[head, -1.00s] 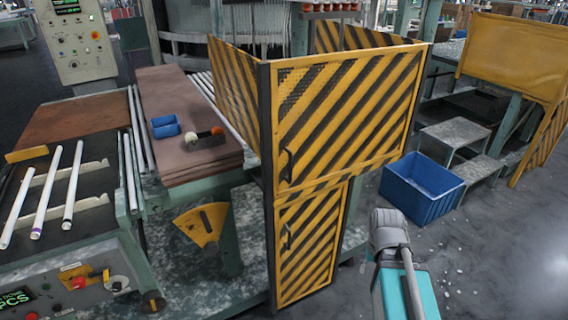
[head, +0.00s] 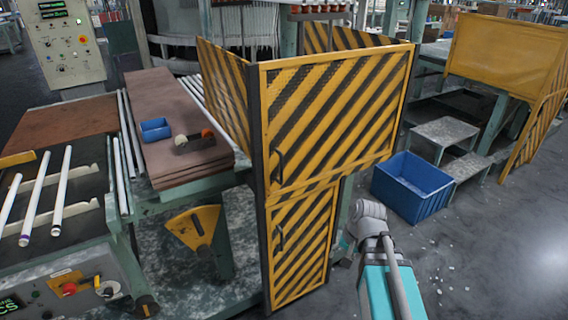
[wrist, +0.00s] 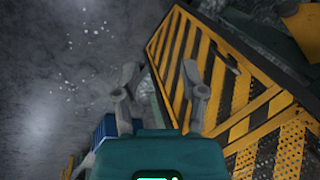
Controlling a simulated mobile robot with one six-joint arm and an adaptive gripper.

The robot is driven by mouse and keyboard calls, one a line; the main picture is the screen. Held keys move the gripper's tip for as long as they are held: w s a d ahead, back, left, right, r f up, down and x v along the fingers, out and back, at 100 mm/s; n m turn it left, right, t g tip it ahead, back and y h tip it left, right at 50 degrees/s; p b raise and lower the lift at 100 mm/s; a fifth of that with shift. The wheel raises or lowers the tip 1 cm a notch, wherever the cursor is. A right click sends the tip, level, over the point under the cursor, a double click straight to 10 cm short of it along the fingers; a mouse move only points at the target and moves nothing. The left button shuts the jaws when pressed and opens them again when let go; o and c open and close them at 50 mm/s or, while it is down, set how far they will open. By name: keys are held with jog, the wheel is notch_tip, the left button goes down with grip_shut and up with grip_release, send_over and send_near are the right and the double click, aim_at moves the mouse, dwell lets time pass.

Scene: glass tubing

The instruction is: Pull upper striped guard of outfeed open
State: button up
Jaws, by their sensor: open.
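The upper striped guard (head: 335,115) is a yellow and black panel with a mesh surface. It looks closed, flush above the lower striped guard (head: 300,250). The upper guard's dark vertical handle (head: 279,166) is near its lower left edge; the lower guard has its own handle (head: 280,237). My gripper (wrist: 160,78) is open and empty in the wrist view, with fingers apart over floor and striped panelling. In the head view my arm is right of the guards and mostly hides the gripper.
A blue crate (head: 412,187) stands on the floor right of the guards, near grey steps (head: 445,137). A workbench with brown boards (head: 165,120) and white tubes (head: 62,190) lies to the left. A yellow quadrant plate (head: 193,228) hangs below it. Floor at the right is open.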

jog(key=w+a+r+m+t+y, duration=0.2)
jog(key=w+a+r+m+y, duration=0.55)
jog(key=w+m, duration=0.25)
jog(key=w+d+r+m+t+y+b, duration=0.1)
jog(key=w+r+m+t+y, duration=0.3)
jog(key=r+m, duration=0.5)
jog(key=w+y, duration=0.2)
jog(key=w, duration=0.1)
jog(key=shift+w+r, duration=0.2)
jog(key=shift+w, duration=0.1)
send_over(282, 180)
jog(key=shift+w+a, duration=0.1)
jog(key=shift+w, duration=0.3)
grip_shut()
